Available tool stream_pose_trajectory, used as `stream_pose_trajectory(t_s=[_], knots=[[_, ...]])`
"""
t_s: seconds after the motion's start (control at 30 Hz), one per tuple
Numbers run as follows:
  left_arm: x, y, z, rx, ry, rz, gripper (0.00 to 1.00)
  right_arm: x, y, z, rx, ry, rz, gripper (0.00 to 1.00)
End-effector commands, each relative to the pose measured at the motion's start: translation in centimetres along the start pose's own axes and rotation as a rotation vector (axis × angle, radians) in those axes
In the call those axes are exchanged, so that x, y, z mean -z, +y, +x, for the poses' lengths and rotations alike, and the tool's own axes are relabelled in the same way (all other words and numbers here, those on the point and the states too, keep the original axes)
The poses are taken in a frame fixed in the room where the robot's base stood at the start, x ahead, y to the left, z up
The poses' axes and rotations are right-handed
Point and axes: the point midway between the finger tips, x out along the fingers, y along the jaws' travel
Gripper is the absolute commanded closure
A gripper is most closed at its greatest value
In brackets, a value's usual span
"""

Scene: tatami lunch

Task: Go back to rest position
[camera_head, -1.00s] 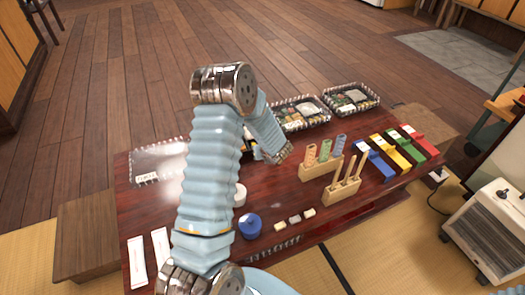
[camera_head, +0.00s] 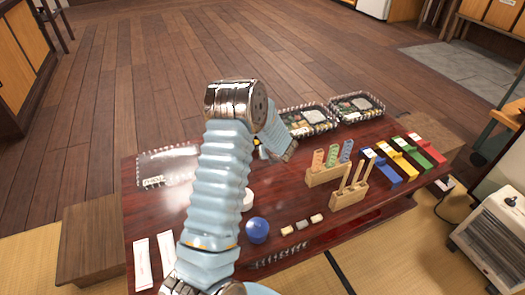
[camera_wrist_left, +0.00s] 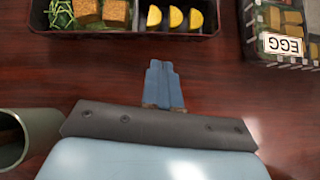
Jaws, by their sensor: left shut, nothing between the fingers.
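My left arm rises from the bottom of the head view and bends at a metal elbow, with its forearm reaching down over the dark red table (camera_head: 300,222). The left gripper is hidden in the head view. In the left wrist view its blue fingers (camera_wrist_left: 164,86) are shut together with nothing between them, over bare table. They point toward a bento tray (camera_wrist_left: 125,40) holding yellow slices, brown blocks and greens. The fingertips look apart from the tray in the picture. My right gripper is not in view.
A box labelled EGG (camera_wrist_left: 283,62) stands at the right and a grey-green cup (camera_wrist_left: 28,137) at the lower left. The table also holds a blue round object (camera_head: 257,230), wooden peg stands (camera_head: 350,193) and several coloured blocks (camera_head: 432,153). A heater (camera_head: 500,222) stands at the right.

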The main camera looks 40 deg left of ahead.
Motion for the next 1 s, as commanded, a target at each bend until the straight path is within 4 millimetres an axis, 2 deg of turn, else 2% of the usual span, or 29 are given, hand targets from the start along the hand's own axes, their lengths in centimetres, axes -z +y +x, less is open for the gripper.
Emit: stream_pose_trajectory(t_s=[0.03, 0.2, 0.4, 0.6, 0.8, 0.87, 1.0], knots=[[0.5, -0.7, -0.3, 0.003, 0.000, 0.002, 1.00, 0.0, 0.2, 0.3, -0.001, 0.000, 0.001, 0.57], [0.1, -0.5, -4.6, 0.003, -0.001, -0.001, 1.00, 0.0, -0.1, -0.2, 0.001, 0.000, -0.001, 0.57], [0.1, -0.4, -8.5, 0.002, -0.002, -0.001, 1.00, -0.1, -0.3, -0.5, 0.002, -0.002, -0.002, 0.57], [0.1, -0.4, -10.1, 0.001, -0.001, -0.001, 1.00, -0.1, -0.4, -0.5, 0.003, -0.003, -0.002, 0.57], [0.1, -0.4, -10.4, 0.000, -0.001, -0.001, 1.00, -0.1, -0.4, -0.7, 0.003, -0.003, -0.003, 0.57], [-0.4, -0.4, -10.8, 0.000, -0.001, -0.001, 1.00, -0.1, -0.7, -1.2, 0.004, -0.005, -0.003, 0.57], [-2.2, -0.4, -12.6, 0.000, -0.001, -0.001, 1.00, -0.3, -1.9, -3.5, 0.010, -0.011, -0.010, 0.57]])
